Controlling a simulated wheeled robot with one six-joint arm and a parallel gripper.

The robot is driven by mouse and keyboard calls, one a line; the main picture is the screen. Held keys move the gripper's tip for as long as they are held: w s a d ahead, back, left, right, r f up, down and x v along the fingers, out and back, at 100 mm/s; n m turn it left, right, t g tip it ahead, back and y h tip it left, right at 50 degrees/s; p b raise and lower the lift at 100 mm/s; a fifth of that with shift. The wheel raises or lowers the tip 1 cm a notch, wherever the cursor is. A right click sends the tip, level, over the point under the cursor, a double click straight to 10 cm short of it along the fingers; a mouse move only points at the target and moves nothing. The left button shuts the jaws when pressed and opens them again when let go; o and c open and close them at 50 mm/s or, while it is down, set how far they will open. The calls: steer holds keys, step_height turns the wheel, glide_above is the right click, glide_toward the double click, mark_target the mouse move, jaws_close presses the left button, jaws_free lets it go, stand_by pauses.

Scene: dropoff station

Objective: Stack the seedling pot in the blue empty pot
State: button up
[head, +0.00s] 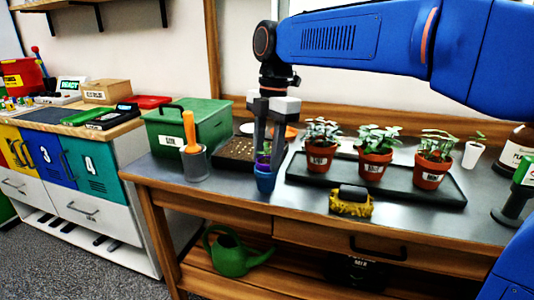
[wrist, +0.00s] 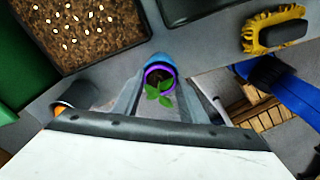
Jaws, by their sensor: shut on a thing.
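The seedling pot is purple with a small green seedling (head: 263,158); in the wrist view its purple rim (wrist: 148,71) shows between the fingers. The blue pot (head: 265,182) stands upright on the bench near its front edge, and its blue wall (wrist: 158,59) shows just beyond the purple rim in the wrist view. My gripper (head: 268,152) points down and is shut on the seedling pot, directly over the blue pot. The purple pot appears to be at or in the blue pot's mouth; its lower part is hidden, so I cannot tell how deep it sits.
A black tray (head: 400,189) with several terracotta plant pots is to the right. A yellow brush (head: 351,202) lies in front of it. A grey cup with an orange-handled tool (head: 194,165) and a green box (head: 187,130) stand left. A seed tray (wrist: 85,30) is behind.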

steer(key=o, duration=1.1)
steer(key=shift+f, duration=0.55)
steer(key=r, duration=0.9)
steer(key=w+d+r, duration=0.1)
steer(key=r, duration=0.3)
steer(key=shift+r, duration=0.3)
steer(key=shift+d, duration=0.1)
